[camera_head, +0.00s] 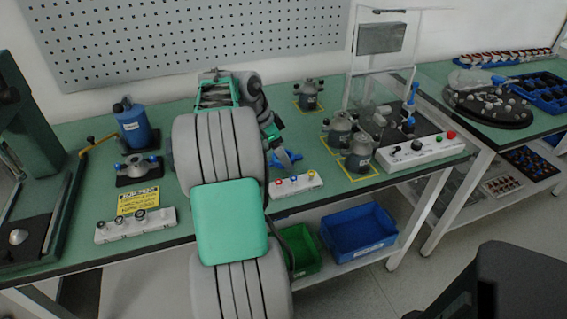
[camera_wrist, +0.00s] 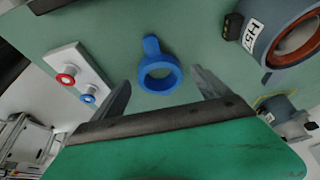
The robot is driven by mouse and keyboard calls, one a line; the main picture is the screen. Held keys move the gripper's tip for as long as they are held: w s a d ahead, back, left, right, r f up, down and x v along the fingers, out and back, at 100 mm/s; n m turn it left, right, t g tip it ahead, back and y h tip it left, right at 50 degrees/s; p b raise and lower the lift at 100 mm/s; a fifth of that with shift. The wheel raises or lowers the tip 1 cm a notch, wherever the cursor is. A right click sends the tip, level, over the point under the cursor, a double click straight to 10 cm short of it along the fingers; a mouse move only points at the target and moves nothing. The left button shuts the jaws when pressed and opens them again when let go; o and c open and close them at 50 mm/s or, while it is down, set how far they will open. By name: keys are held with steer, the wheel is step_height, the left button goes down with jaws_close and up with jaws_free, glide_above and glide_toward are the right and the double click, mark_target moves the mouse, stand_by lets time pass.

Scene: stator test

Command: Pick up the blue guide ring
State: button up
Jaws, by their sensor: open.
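The blue guide ring (camera_wrist: 142,76) lies flat on the green bench top in the wrist view, with a short tab pointing up the picture. In the head view a bit of blue, seemingly the ring (camera_head: 293,156), shows beside the fingers, mostly hidden by them. My gripper (camera_wrist: 160,80) is open and empty, with one finger to the left of the ring and one to the right. The fingers look apart from it; their height above the bench is hard to tell. In the head view my gripper (camera_head: 285,161) is small and partly hidden by my arm.
A white block (camera_head: 297,186) with coloured rings sits close by; it also shows in the wrist view (camera_wrist: 78,62). A grey labelled housing (camera_wrist: 262,32) stands right of the ring. Grey pots (camera_head: 360,155) stand farther right. Bare bench surrounds the ring.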

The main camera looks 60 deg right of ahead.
steer(key=shift+s+d+f, duration=0.1)
steer(key=shift+f, duration=0.25)
steer(key=c, duration=1.5)
steer(key=shift+o, duration=0.2)
steer(key=shift+r, duration=0.15)
